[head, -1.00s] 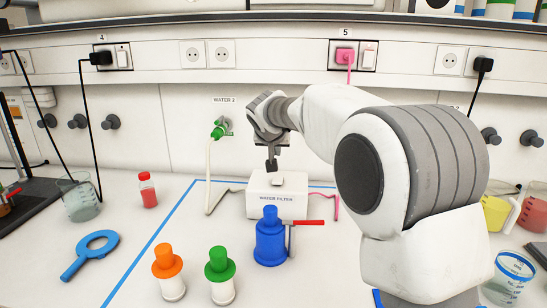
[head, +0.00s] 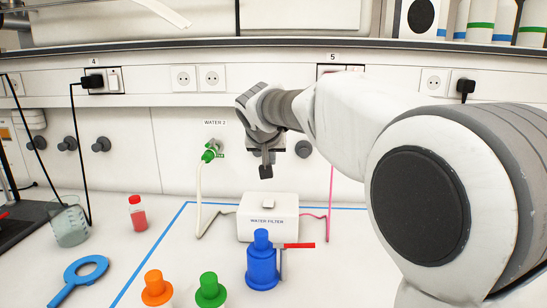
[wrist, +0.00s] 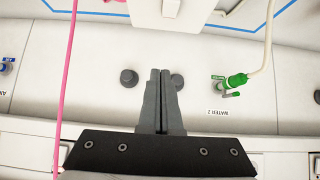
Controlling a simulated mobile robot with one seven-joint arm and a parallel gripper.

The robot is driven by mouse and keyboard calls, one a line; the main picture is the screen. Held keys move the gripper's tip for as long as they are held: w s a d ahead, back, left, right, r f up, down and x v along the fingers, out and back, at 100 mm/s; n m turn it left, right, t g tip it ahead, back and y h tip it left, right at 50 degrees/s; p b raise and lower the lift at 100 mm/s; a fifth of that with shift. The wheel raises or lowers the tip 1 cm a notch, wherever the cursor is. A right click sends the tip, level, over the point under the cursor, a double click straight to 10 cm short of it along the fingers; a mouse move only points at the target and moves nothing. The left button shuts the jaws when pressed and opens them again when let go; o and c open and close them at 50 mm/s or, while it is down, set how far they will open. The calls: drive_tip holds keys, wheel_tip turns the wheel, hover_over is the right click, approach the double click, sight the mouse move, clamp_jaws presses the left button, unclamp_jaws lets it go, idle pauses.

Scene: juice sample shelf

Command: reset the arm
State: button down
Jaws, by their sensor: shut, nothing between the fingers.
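My gripper (head: 266,171) is raised above the white water filter box (head: 267,223) in the head view, apart from it. In the wrist view, my gripper's fingers (wrist: 161,74) are pressed together with nothing between them. Behind them show the wall, its dark knobs and the green water tap (wrist: 236,81). Part of the white filter box shows at the top edge of the wrist view. My arm reaches in from the right and hides part of the wall and bench.
A blue bottle (head: 262,264) with a red-handled valve stands before the filter. Orange-capped (head: 157,288) and green-capped (head: 210,290) bottles stand in front. A beaker (head: 69,223), small red bottle (head: 138,214) and blue ring tool (head: 84,272) are at left. A pink cable (head: 331,190) hangs beside the gripper.

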drive_tip(key=s+d+r+g+p, duration=0.1)
drive_tip(key=s+d+r+p, duration=0.15)
drive_tip(key=s+d, duration=0.6)
drive_tip(key=s+d+r+g+p, duration=0.15)
drive_tip(key=s+d+p, duration=0.35)
drive_tip(key=s, duration=0.6)
drive_tip(key=s+d+f+p, duration=0.1)
drive_tip(key=s+d+f, duration=0.1)
drive_tip(key=s, duration=0.6)
drive_tip(key=s+d+f+g+p, duration=0.1)
drive_tip(key=s+d+f+p, duration=0.1)
drive_tip(key=s, duration=0.7)
drive_tip(key=shift+s+d+y, duration=0.15)
drive_tip(key=shift+s+y, duration=0.05)
drive_tip(key=shift+y, duration=0.1)
